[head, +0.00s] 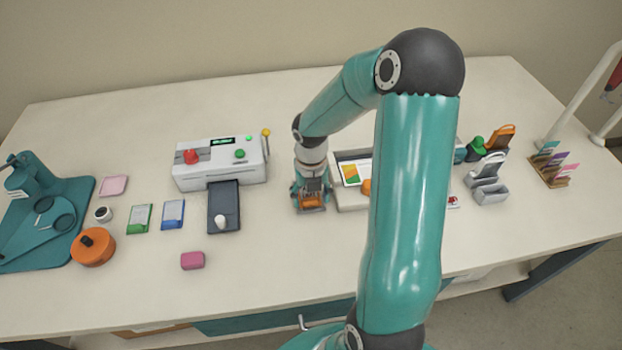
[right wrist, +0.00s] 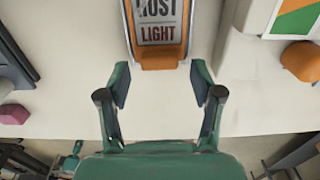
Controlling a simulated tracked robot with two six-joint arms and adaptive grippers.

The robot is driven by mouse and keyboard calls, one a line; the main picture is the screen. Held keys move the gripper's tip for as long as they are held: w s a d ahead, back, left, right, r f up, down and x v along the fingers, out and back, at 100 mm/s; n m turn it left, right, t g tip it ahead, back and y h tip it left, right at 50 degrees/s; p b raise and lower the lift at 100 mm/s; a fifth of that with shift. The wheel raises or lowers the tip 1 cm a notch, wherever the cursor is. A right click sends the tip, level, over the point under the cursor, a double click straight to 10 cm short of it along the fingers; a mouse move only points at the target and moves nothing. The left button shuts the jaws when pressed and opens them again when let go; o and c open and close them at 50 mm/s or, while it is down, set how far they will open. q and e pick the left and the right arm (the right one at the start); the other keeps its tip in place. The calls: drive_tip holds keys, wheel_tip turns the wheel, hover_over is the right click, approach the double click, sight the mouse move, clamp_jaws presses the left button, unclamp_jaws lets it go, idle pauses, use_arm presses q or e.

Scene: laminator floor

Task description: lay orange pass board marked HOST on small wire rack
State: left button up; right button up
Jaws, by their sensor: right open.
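The orange board (right wrist: 159,58) shows at the top of the right wrist view, its label reading HOST and LIGHT. In the head view it is a small orange patch (head: 312,202) on the table under my right gripper (head: 312,192). My right gripper is open; in the wrist view its fingers (right wrist: 160,88) stand apart, with the near end of the board at the far side of the gap. The fingers do not hold it. I cannot make out a wire rack for certain; my right arm hides part of the table. My left gripper is not in view.
A white laminator (head: 220,165) with a dark tray (head: 226,190) stands left of the gripper. A pale tray (head: 350,200) is close on its right. Grey holders (head: 490,194) and a wooden card rack (head: 548,180) stand further right. A pink block (head: 192,260) lies near the front.

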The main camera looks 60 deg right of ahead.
wheel_tip(320, 180, up, 11)
idle(0.4)
idle(0.4)
